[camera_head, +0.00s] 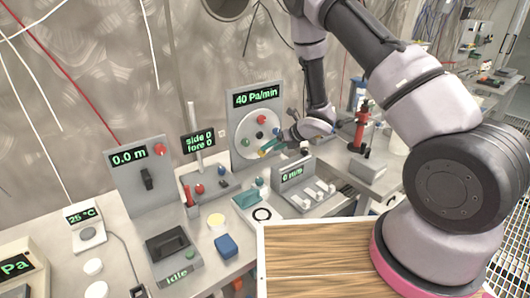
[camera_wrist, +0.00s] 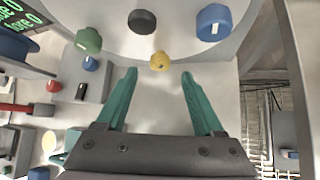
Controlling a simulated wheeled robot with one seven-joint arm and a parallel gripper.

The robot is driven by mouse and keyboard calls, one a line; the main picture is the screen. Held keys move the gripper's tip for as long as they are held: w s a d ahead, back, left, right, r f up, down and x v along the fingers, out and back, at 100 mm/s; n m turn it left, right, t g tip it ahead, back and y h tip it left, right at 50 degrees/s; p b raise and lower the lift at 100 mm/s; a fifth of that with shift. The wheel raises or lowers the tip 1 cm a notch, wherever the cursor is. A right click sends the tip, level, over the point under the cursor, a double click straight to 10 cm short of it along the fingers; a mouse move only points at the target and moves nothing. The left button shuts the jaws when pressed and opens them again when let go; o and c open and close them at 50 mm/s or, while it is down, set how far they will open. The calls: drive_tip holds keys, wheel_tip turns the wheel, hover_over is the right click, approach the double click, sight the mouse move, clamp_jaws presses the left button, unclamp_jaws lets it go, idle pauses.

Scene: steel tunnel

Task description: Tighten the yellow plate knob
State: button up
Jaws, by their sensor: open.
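The yellow knob (camera_wrist: 160,61) sits at the lower edge of a round plate (camera_wrist: 165,40) in the wrist view. My gripper (camera_wrist: 160,75) is open, with one teal finger on each side below the knob. The fingertips are just short of the knob or level with its lower edge; I see no contact. In the head view, my gripper (camera_head: 266,149) is at the lower part of the upright panel (camera_head: 238,152) with the "40 Pa/min" display. A small yellow-orange spot shows at its tips, and the fingers partly hide that area.
Green (camera_wrist: 88,40), black (camera_wrist: 142,21) and blue (camera_wrist: 213,22) knobs stand close around the yellow one. In the head view, a box with white levers (camera_head: 307,188) stands below my gripper. A blue block (camera_head: 227,246) and wooden board (camera_head: 320,251) are nearer.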

sight(262, 153)
drive_tip(key=x, duration=0.5)
drive_tip(key=shift+r, duration=0.1)
